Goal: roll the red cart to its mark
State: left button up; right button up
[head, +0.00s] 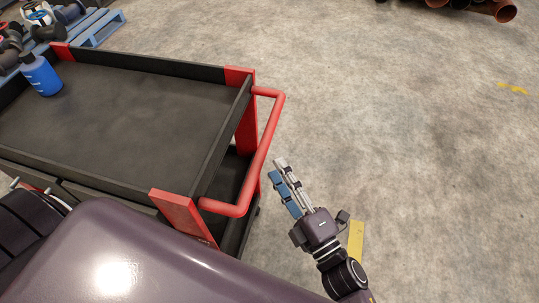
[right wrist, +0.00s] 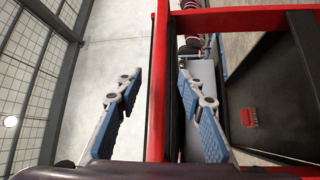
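The red cart (head: 178,208) stands at the left of the head view, with a black top tray and red corner posts. Its red handle (head: 262,160) sticks out on the right side. My right gripper (head: 281,172) is just right of the handle, fingers pointing up the picture; it looks apart from the bar. In the right wrist view its fingers (right wrist: 158,82) are spread, with a red bar (right wrist: 157,80) in line between them; how deep it lies is unclear. At the left edge of the head view, dark ribbed parts of mine show; the left gripper's fingers cannot be made out.
A blue bottle (head: 41,76) stands on the cart's tray. Yellow strips lie on the floor, one beside my right wrist (head: 356,241) and one far right (head: 513,88). A blue pallet (head: 100,27) and brown pipes (head: 490,8) lie behind. The floor at right is clear.

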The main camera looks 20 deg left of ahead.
jog(key=shift+v, duration=1.55)
